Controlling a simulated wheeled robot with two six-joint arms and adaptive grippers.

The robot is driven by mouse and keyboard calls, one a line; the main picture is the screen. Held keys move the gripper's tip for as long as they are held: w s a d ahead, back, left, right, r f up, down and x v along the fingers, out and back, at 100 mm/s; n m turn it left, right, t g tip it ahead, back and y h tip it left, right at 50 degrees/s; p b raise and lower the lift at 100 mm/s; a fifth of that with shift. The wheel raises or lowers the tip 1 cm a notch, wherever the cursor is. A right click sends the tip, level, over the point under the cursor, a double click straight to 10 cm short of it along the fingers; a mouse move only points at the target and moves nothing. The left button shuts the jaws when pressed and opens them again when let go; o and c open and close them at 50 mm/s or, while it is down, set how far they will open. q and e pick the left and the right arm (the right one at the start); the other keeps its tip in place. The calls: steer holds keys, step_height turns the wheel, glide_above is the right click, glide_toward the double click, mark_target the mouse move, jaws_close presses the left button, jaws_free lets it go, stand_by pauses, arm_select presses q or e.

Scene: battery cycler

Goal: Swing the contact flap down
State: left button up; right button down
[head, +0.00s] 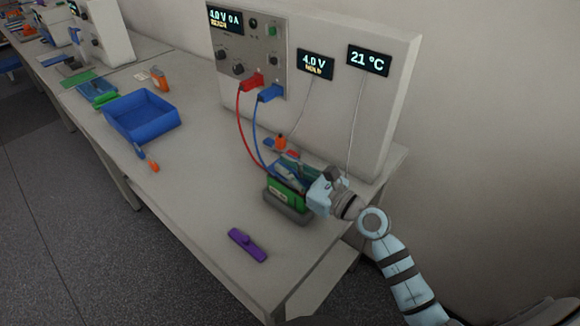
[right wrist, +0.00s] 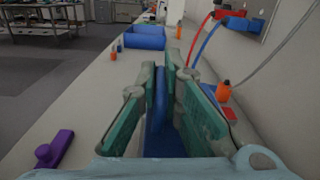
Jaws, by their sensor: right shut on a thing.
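The battery holder stands at the table's right front in the head view, a green block (head: 283,197) with a pale label on a grey base (head: 288,215). My right gripper (head: 293,171) reaches over its top from the right, hiding much of it. In the right wrist view the right gripper's green-padded fingers (right wrist: 163,88) are shut on a blue upright piece (right wrist: 158,128), which seems to be the contact flap. The flap's hinge and its exact angle are hidden. My left gripper is not in view.
A white cycler cabinet (head: 400,60) stands behind, with red (head: 238,115) and blue (head: 254,140) leads hanging towards the holder. A purple object (head: 247,245) lies at the front edge. Mid-table is clear.

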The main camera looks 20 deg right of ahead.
steer(key=shift+f, duration=0.1)
steer(key=c, duration=1.7)
jaws_free()
steer(key=shift+w+a, duration=0.1)
steer(key=shift+w, duration=0.05)
steer(key=v, duration=0.7)
steer(key=shift+s+d, duration=0.2)
steer(key=shift+s, duration=0.1)
steer(key=shift+w, duration=0.1)
